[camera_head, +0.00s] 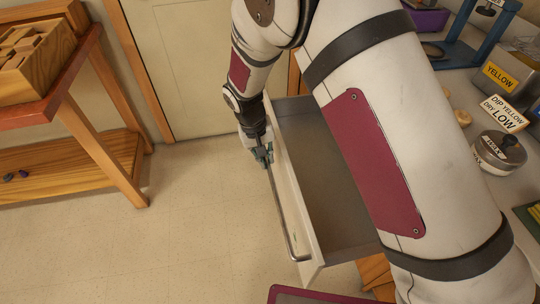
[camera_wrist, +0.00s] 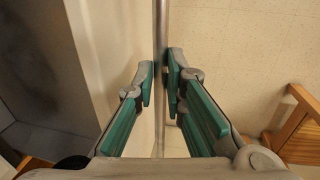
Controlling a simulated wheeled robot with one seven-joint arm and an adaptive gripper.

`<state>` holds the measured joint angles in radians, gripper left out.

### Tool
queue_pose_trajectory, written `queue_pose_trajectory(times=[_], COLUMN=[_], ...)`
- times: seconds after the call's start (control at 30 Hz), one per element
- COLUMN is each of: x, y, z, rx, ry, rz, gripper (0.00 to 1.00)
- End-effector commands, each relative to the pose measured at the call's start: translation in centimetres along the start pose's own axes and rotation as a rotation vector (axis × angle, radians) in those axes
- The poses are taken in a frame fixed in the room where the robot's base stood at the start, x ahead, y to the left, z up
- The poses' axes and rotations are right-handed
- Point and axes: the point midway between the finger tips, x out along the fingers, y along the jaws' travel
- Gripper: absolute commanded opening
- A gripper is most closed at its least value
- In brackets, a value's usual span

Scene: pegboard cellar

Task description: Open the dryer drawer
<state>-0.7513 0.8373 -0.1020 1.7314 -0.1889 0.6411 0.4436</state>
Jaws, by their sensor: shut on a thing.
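The dryer drawer (camera_head: 318,170) stands well open in the head view, and the part of its inside that shows is empty. My arm covers its right side. A long metal bar handle (camera_head: 283,213) runs along its pale front panel. My gripper (camera_head: 264,158) is shut on the handle near the bar's far end. In the wrist view, the handle (camera_wrist: 161,25) passes between the green-padded fingers of my gripper (camera_wrist: 161,75). The drawer's front panel (camera_wrist: 105,55) and grey inside (camera_wrist: 30,95) show to the left of the bar.
Open floor (camera_head: 190,245) lies left of the drawer. A wooden bench (camera_head: 75,120) with a wooden block holder (camera_head: 35,60) stands at the left. A closed door (camera_head: 195,60) is behind. A counter at the right carries a wax pot (camera_head: 499,152) and labelled signs (camera_head: 502,113).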

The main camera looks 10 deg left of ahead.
Motion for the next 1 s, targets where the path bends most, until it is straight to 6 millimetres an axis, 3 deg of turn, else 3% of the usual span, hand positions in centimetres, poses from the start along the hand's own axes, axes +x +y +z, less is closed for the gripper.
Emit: queue_pose_trajectory(times=[0.17,0.2,0.27,0.3,0.67,0.77,1.0], x=[0.0,0.0,0.0,0.0,-0.5,-1.6,-6.4], y=[0.0,0.0,0.0,0.0,0.0,0.0,0.0], z=[-0.1,-0.1,-0.1,-0.1,-0.1,-0.1,-0.1], rx=[0.0,0.0,0.0,0.0,0.0,0.0,-0.001], ry=[0.001,0.001,0.001,0.001,0.003,0.004,0.006], rz=[-0.001,-0.001,-0.001,-0.001,-0.001,-0.002,-0.003], gripper=[0.0,0.16,0.29,0.31,0.31,0.31,0.31])
